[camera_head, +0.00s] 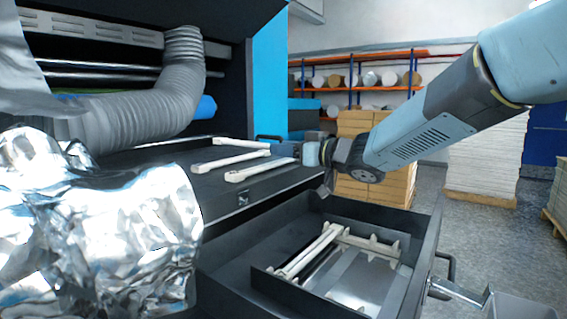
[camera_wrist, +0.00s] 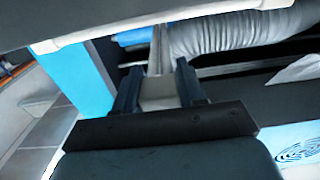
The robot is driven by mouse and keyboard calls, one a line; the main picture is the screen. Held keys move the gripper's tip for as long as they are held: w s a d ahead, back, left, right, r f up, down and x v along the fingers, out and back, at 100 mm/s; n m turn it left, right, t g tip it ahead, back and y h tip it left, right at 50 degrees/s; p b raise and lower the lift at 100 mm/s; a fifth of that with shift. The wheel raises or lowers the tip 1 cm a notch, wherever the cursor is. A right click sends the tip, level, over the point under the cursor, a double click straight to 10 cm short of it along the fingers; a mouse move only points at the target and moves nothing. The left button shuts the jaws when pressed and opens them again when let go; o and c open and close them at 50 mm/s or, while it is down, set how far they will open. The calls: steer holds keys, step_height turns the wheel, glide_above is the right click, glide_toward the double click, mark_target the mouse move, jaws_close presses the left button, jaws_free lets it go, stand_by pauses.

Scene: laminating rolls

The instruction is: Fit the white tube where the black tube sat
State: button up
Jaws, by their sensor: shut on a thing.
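Several pale white bars with thickened ends lie on the black bench top of the machine; one is the near bar (camera_head: 262,170). My gripper (camera_head: 279,148) is over the bench at the right end of these bars. In the wrist view its two dark fingers (camera_wrist: 160,92) are closed on a pale, narrow piece (camera_wrist: 158,62) pointing away from me. I take it for the white tube, but its far end is not clear. In the open drawer (camera_head: 425,268), white bars (camera_head: 305,252) lie with a dark bar between them; I cannot tell whether this is the black tube.
Crumpled silver foil (camera_head: 110,235) fills the left foreground. A grey ribbed hose (camera_head: 150,110) curves over the bench, with a blue roll end (camera_head: 207,107) beside it. Cartons (camera_head: 375,190) and paper stacks (camera_head: 484,165) stand behind.

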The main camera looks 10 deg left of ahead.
mark_target(285, 172)
steer(key=shift+w+a+f, duration=0.15)
steer(key=shift+w+f, duration=0.05)
steer(key=shift+f, duration=0.45)
steer(key=shift+w+a+f, duration=0.15)
steer(key=shift+f, duration=0.45)
steer(key=shift+s+f, duration=0.1)
steer(key=shift+f, duration=0.4)
steer(key=shift+f, duration=0.1)
steer(key=o, duration=1.1)
steer(key=shift+c, duration=0.2)
steer(key=shift+f, duration=0.1)
